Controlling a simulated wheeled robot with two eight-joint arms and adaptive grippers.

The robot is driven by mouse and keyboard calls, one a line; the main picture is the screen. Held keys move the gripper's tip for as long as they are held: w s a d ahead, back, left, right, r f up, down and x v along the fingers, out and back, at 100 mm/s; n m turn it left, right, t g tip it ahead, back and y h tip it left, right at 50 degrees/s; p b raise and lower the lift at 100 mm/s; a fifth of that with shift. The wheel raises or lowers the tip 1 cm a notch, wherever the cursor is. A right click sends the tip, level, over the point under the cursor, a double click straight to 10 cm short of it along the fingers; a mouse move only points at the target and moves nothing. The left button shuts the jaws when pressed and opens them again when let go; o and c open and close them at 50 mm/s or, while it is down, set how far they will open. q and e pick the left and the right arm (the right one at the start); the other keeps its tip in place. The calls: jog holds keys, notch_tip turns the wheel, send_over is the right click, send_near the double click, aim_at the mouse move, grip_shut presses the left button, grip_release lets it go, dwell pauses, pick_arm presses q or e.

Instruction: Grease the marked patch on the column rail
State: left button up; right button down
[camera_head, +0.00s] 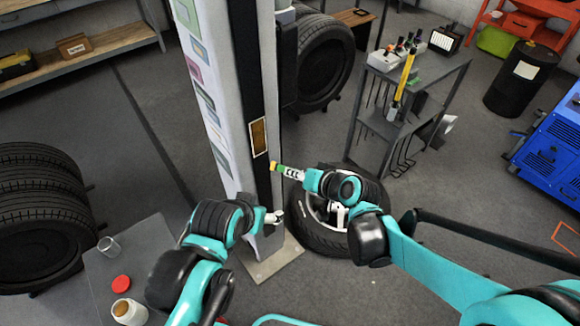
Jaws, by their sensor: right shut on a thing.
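The marked patch (259,137) is a brown rectangle with a pale outline on the dark rail (250,85) of the upright column. My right gripper (293,174) is shut on a small brush-like tool (278,168) with a green part and a yellow-orange tip. The tip points left toward the rail, below and right of the patch, and appears apart from it. My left gripper (274,216) is low by the column, near its base; its finger opening is too small to tell. An open jar (129,312) with brown content stands on the grey table at lower left.
A red lid (121,283) and a clear glass (109,246) share the grey table (152,243). A tyre (318,236) lies behind my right arm by the column base (272,260). A grey tool cart (430,98) stands at the right; stacked tyres (40,215) stand at the left.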

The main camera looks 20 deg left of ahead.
jog(key=shift+s+d, duration=0.15)
jog(key=shift+d, duration=0.05)
jog(key=shift+s+d, duration=0.85)
jog(key=shift+d, duration=0.25)
jog(key=shift+a, duration=0.1)
